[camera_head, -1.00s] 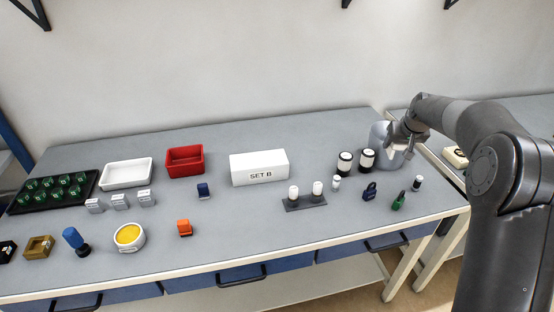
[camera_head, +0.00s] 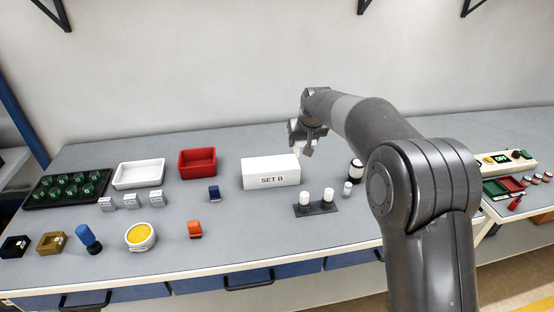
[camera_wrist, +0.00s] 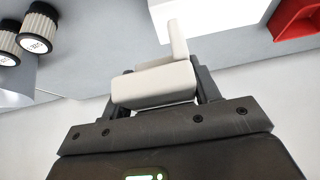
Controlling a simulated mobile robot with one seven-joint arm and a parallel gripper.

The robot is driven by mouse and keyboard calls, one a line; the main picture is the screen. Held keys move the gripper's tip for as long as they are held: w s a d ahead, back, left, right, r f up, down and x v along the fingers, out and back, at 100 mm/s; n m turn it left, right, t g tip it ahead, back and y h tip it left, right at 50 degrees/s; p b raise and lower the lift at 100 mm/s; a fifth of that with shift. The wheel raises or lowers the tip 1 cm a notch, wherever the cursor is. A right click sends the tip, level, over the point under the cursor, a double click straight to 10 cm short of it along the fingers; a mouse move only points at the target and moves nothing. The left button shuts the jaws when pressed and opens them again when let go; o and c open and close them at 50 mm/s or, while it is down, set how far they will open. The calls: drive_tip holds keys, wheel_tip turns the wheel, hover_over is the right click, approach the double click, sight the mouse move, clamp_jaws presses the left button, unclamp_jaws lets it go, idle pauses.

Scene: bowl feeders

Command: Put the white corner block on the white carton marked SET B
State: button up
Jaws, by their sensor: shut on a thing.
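The white carton marked SET B (camera_head: 270,180) lies on the grey table near the middle of the head view. Part of it shows at the top of the wrist view (camera_wrist: 215,18). My gripper (camera_head: 303,150) is above the table, by the carton's far right corner. In the wrist view my gripper (camera_wrist: 158,92) is shut on the white corner block (camera_wrist: 155,84), an L-shaped piece with one arm standing up toward the carton. The block is apart from the table. In the head view it is small and mostly hidden by my gripper.
A red bin (camera_head: 197,163) stands left of the carton. A dark stand with two white-topped pieces (camera_head: 315,208) is in front right of it. A black-and-white ribbed cylinder (camera_head: 355,171) stands to the right. My arm covers the table's right part.

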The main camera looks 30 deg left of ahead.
drive_tip(key=a+f, duration=0.1)
drive_tip(key=a, duration=0.1)
drive_tip(key=s+a+f, duration=0.1)
drive_tip(key=a+f, duration=0.1)
drive_tip(key=a, duration=0.1)
drive_tip(key=a+f, duration=0.2)
drive_tip(key=shift+s+a, duration=0.25)
drive_tip(key=shift+s, duration=0.1)
drive_tip(key=shift+f, duration=1.8)
drive_tip(key=shift+f, duration=0.2)
drive_tip(key=o, duration=1)
drive_tip(key=shift+s+d+r, duration=0.15)
drive_tip(key=shift+r, duration=0.4)
drive_tip(key=v, duration=1.1)
